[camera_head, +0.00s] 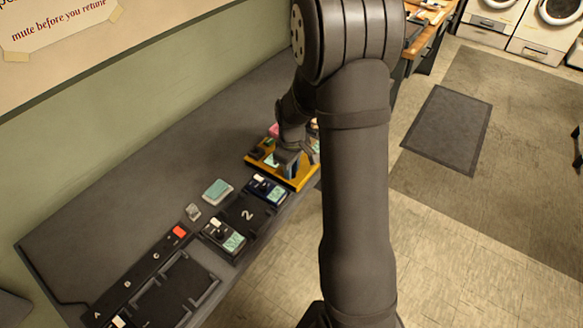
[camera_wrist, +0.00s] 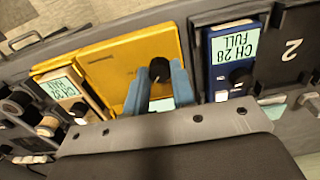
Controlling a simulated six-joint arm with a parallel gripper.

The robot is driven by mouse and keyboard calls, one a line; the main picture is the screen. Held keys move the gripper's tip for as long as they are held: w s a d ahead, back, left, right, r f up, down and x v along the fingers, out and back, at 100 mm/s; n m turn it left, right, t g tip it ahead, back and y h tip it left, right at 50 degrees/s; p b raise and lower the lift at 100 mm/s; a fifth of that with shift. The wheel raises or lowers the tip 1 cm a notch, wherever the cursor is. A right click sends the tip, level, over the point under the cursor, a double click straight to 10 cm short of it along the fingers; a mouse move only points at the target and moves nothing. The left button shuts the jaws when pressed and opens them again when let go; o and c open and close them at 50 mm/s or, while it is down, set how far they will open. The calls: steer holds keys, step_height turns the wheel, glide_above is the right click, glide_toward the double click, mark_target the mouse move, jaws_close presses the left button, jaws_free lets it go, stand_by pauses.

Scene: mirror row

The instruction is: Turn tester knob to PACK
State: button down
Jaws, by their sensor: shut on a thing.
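The tester is a yellow unit (camera_wrist: 108,72) with a black knob (camera_wrist: 159,69) and a pale green screen (camera_wrist: 161,104), partly covered by my gripper, in the wrist view. My gripper (camera_wrist: 159,82) has its two blue fingers on either side of the knob and is shut on it. I cannot read a PACK mark or tell where the knob points. In the head view the yellow tester (camera_head: 300,181) sits near the table edge, with my gripper (camera_head: 287,163) down over it and hiding the knob.
A blue device (camera_wrist: 233,52) reading "CH 28 FULL" stands close to the tester, beside a dark bay marked 2 (camera_wrist: 291,50). A beige device (camera_wrist: 62,88) is on the other side. A teal-topped block (camera_head: 217,191) and a red piece (camera_head: 180,231) lie farther along the table.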

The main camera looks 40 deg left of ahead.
steer(key=c, duration=1.2)
jaws_free()
step_height(320, 180, up, 18)
steer(key=shift+f, duration=0.25)
steer(key=shift+f, duration=0.15)
step_height(320, 180, down, 17)
steer(key=shift+f, duration=0.1)
